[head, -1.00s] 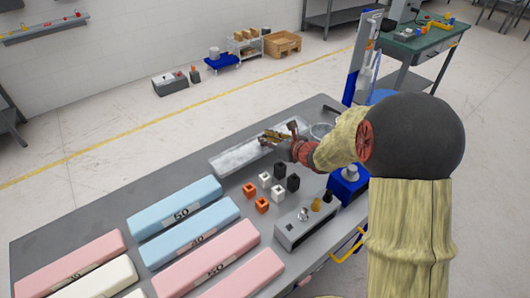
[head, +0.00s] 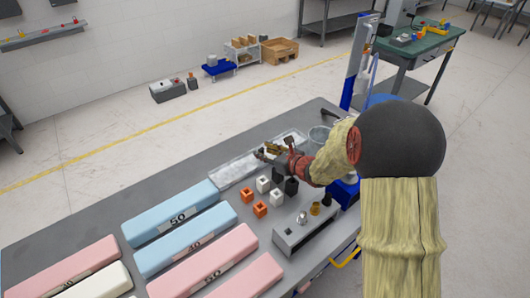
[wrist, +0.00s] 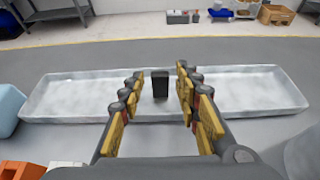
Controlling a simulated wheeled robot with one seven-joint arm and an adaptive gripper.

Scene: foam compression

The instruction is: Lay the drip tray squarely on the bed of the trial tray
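A long, shallow, pale tray with raised rims (wrist: 75,95) lies across the wrist view and also shows on the table in the head view (head: 232,170). I take it for the drip tray; I cannot make out a separate trial tray. A small black upright block (wrist: 160,84) stands at the tray's middle. My gripper (wrist: 160,90) is open, one yellow-padded finger on each side of the block, with gaps between.
Orange, white and black cubes (head: 262,184) stand just in front of the tray. A grey box with a square hole (head: 308,233) is nearer. Blue foam (head: 170,213) and pink foam blocks fill the front left.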

